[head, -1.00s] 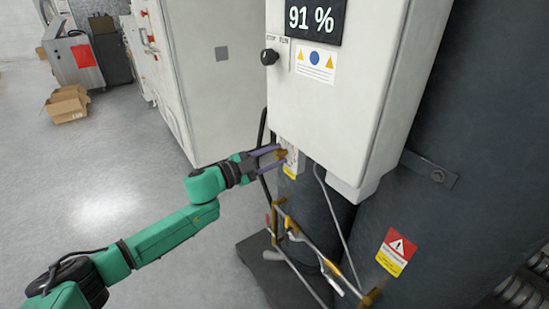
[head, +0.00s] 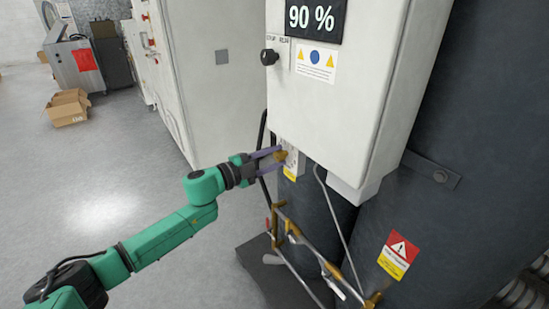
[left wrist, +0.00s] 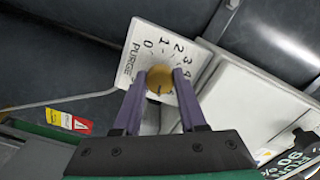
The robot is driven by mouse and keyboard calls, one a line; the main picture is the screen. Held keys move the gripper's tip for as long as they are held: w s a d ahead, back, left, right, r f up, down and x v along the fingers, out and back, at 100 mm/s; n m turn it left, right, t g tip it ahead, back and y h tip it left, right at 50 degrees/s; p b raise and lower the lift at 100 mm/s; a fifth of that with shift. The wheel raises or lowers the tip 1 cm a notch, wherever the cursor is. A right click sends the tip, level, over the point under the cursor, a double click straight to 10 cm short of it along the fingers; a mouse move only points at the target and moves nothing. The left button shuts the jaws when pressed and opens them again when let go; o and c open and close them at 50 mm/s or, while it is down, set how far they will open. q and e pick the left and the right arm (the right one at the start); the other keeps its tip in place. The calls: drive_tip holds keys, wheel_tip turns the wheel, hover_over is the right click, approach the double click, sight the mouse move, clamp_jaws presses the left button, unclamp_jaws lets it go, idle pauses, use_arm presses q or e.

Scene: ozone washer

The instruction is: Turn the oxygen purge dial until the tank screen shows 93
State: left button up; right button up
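The tank screen (head: 313,17) on the white cabinet reads 90 %. The purge dial is a round brass knob (left wrist: 160,79) on a white plate (left wrist: 141,50) marked PURGE with a number scale. In the head view the dial (head: 281,156) sits below the cabinet's lower left edge. My left gripper (head: 277,158) reaches it from the left. In the left wrist view its two purple fingers (left wrist: 160,82) lie on either side of the knob and appear shut on it. The fingers hide part of the plate. My right gripper is out of view.
A black knob (head: 269,57) is on the cabinet's front. Brass piping with valves (head: 290,229) and a grey hose (head: 334,215) are below and right of the dial. Dark tanks (head: 451,130) stand at right.

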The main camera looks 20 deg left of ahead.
use_arm(q)
drive_tip(key=o, duration=0.4)
drive_tip(key=shift+c, duration=0.2)
drive_tip(key=shift+f, duration=0.1)
drive_tip(key=b+v, duration=0.4)
drive_tip(key=v, duration=1)
drive_tip(key=shift+s, duration=0.25)
drive_tip(key=shift+a, duration=0.15)
